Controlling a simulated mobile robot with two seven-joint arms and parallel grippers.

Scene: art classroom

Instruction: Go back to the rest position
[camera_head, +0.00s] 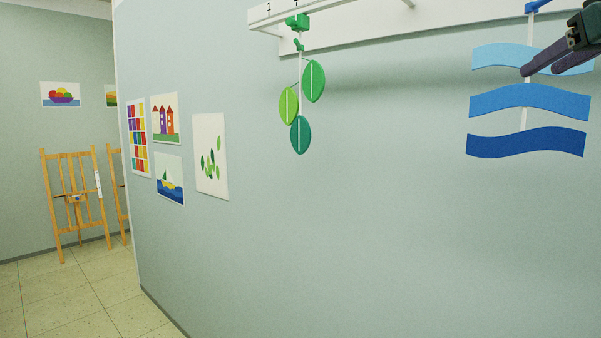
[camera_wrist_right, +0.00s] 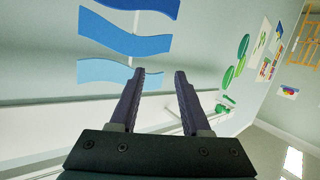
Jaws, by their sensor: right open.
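My right gripper (camera_head: 541,69) is at the upper right of the head view, in front of the top pale strip of the blue wave mobile (camera_head: 527,101). In the right wrist view the gripper (camera_wrist_right: 159,73) is open, with nothing between its fingers. The wave mobile (camera_wrist_right: 125,44) shows there beyond and left of the fingertips, upside down. I cannot tell whether the gripper touches it. The mobile has three wavy strips on a white rod, with a blue piece on top. My left gripper is in neither view.
A green leaf mobile (camera_head: 300,106) hangs from the white wall rail (camera_head: 350,31), left of the wave mobile. Pictures, such as a leaf print (camera_head: 210,156), are on the wall. Wooden easels (camera_head: 76,200) stand at the far left. The floor (camera_head: 75,300) at lower left is clear.

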